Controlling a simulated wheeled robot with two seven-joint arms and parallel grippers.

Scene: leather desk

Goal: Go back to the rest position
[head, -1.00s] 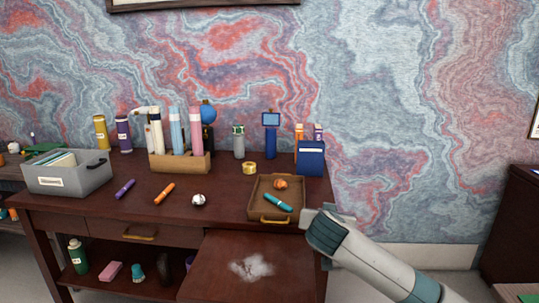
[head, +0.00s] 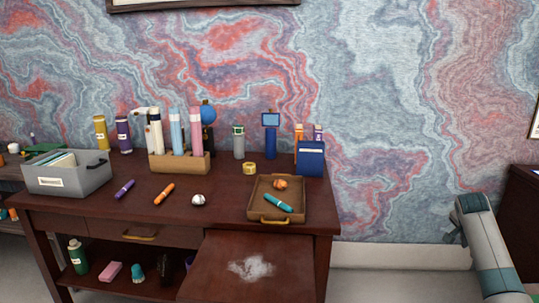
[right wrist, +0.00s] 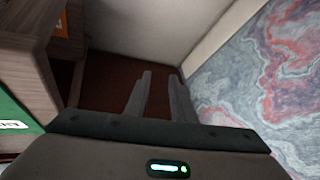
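My right arm is at the right edge of the head view, well to the right of the desk (head: 110,219). The right gripper (head: 452,234) is a small dark shape beside its grey arm there, mostly hidden by the arm. In the right wrist view the two fingers of the right gripper (right wrist: 160,76) stand apart with nothing between them. They are over a dark reddish-brown surface (right wrist: 108,80). My left gripper is in neither view.
On the desk, a brown tray (head: 254,204) holds a teal marker (head: 278,202) and an orange item (head: 280,184). A grey box (head: 80,182), a wooden holder (head: 172,164) and a blue box (head: 310,160) stand around it. Wall borders the right wrist view.

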